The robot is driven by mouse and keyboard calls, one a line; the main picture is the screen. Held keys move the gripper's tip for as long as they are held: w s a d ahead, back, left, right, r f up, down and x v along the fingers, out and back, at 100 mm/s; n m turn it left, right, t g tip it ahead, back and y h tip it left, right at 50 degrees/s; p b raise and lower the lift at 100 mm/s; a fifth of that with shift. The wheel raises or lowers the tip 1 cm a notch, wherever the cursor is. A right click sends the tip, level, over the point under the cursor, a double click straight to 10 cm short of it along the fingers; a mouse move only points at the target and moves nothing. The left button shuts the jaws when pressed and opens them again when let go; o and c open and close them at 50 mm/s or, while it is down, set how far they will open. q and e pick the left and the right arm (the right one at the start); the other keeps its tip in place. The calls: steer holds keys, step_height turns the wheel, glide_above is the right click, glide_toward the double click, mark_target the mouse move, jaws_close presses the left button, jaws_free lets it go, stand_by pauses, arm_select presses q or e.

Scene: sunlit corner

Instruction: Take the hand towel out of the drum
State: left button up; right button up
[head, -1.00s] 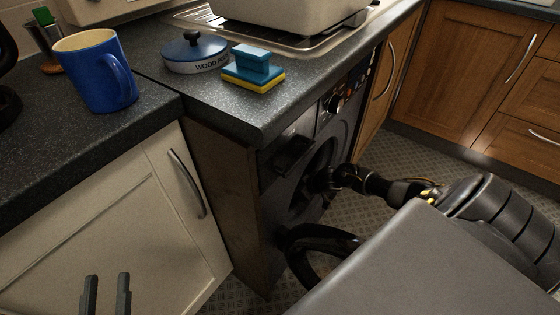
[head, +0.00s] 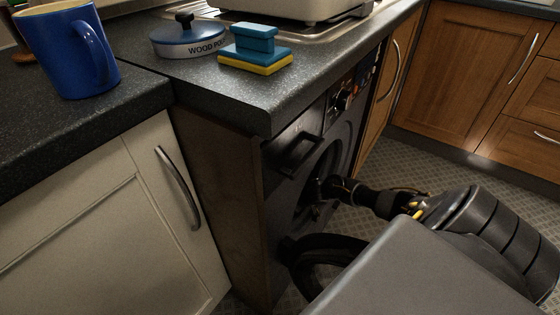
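The black washing machine (head: 283,172) stands under the worktop with its round drum opening (head: 312,168) facing right. Its dark ring-shaped door (head: 325,250) is swung open, partly behind a grey panel of my own body. My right arm comes in from the right, and my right gripper (head: 321,192) is at the drum opening. The fingers are dark against the dark opening, so I cannot tell whether they are open or shut. I see no hand towel; the drum's inside is hidden. My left gripper is not in view.
On the worktop (head: 215,88) stand a blue mug (head: 72,48), a lidded blue-and-white pot (head: 188,40) and a blue-and-yellow sponge stack (head: 255,52). A cream cupboard (head: 75,220) is at left. Wooden cupboards (head: 470,65) stand at the back right, with patterned floor (head: 390,160) before them.

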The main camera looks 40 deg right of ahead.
steer(key=shift+w+f, duration=0.25)
steer(key=shift+f, duration=0.1)
steer(key=shift+a, duration=0.1)
steer(key=shift+c, duration=0.5)
jaws_close()
stand_by(0.3)
